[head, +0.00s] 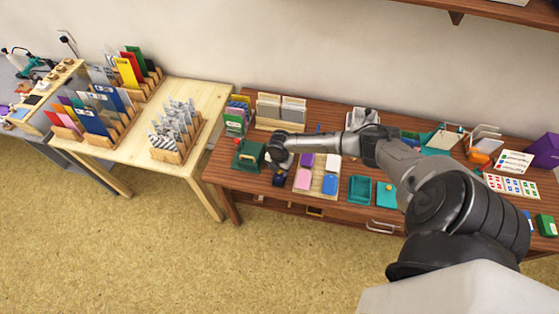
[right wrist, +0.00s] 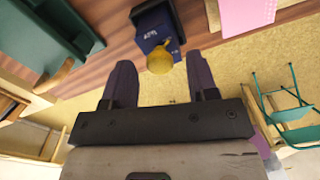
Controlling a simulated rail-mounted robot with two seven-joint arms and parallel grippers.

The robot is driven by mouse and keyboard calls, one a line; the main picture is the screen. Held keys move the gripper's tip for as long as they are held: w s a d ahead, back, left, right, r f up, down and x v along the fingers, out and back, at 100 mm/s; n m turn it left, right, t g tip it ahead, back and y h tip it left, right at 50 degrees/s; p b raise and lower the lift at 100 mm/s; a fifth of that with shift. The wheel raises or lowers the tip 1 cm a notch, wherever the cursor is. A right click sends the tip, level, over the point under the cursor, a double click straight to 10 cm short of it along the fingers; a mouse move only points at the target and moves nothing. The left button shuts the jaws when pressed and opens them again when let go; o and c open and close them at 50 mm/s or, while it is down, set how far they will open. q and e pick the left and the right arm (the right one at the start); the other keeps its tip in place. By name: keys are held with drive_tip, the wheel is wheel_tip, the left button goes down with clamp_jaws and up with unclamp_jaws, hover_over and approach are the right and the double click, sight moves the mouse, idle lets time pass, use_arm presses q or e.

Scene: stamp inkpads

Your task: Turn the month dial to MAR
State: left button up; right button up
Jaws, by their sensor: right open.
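The month dial is a dark blue block (right wrist: 158,32) with a round yellow knob (right wrist: 160,60) on its near side. Small white lettering on the block looks like APR, though it is blurred. The same blue unit stands near the table's front edge in the head view (head: 279,180). My right gripper (right wrist: 162,80) is open, its two dark fingers pointing toward the dial. The knob lies between the fingertips in the picture; I cannot tell how far off it is, and no grip shows. In the head view my right gripper (head: 279,168) is just above the dial, partly hidden by my wrist.
A dark green box (head: 248,155) stands close on the left; its wooden handle (right wrist: 54,76) shows in the wrist view. On the right a wooden tray (head: 316,190) holds coloured pads, including a pink one (right wrist: 245,14). Teal trays (head: 360,190) lie farther right. The floor in front is clear.

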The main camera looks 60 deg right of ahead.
wheel_tip(320, 180, up, 13)
drive_tip(key=shift+r+p, duration=0.15)
drive_tip(key=shift+p, duration=0.2)
idle(0.6)
